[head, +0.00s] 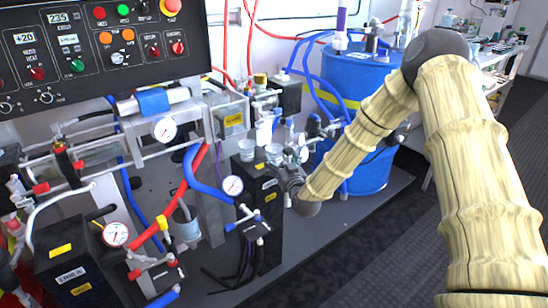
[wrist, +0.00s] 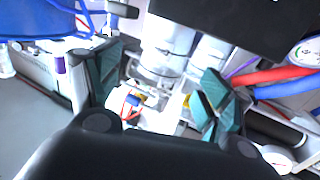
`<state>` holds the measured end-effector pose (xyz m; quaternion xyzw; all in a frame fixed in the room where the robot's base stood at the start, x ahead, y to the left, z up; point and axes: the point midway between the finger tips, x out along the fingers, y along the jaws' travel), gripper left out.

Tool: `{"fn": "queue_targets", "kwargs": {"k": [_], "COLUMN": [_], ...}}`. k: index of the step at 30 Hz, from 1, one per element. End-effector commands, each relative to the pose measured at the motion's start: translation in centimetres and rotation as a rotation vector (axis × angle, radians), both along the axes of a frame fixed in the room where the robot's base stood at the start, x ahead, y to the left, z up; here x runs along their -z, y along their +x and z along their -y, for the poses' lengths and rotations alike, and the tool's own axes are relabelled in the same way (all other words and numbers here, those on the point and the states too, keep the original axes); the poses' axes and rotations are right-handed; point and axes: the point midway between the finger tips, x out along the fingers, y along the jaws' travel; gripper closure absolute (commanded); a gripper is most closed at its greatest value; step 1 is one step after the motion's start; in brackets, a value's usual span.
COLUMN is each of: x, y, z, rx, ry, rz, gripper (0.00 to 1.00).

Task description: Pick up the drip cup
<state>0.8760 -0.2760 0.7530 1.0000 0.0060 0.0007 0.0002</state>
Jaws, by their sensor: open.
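Two small pale cups stand side by side by the black pump box: a left cup (head: 246,149) and a right cup (head: 274,153). A third translucent cup (head: 186,224) sits lower, under the pipework. I cannot tell for sure which one is the drip cup. My gripper (head: 291,176) is beside the right cup, its fingers partly lost among the fittings. In the wrist view my gripper (wrist: 160,72) is open, with teal pads apart. A pale clear cylinder (wrist: 168,48) shows between and beyond the fingertips, with a second (wrist: 210,52) to its right. I see no contact.
The black pump box (head: 262,205) stands just left of my gripper. A blue drum (head: 358,125) stands behind my arm. Hoses, gauges and valves crowd the left, below a black control panel (head: 100,50). The grey bench edge (head: 325,235) is clear to the right.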

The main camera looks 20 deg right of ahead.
Motion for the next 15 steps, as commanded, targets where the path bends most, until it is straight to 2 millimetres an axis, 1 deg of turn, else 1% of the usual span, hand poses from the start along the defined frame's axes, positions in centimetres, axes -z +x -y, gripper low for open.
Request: {"fn": "queue_targets", "kwargs": {"k": [3,8,11,15], "x": [0.0,0.1,0.1,0.1], "y": [1.1,1.8,2.9,4.8], "z": [-0.1,-0.2,-0.3,-0.5], "rx": [0.0,-0.001,0.0,0.0], "ry": [0.0,0.001,0.001,0.001], "rz": [0.0,-0.001,0.0,0.0], "gripper": [0.21,0.21,0.21,0.21]}}
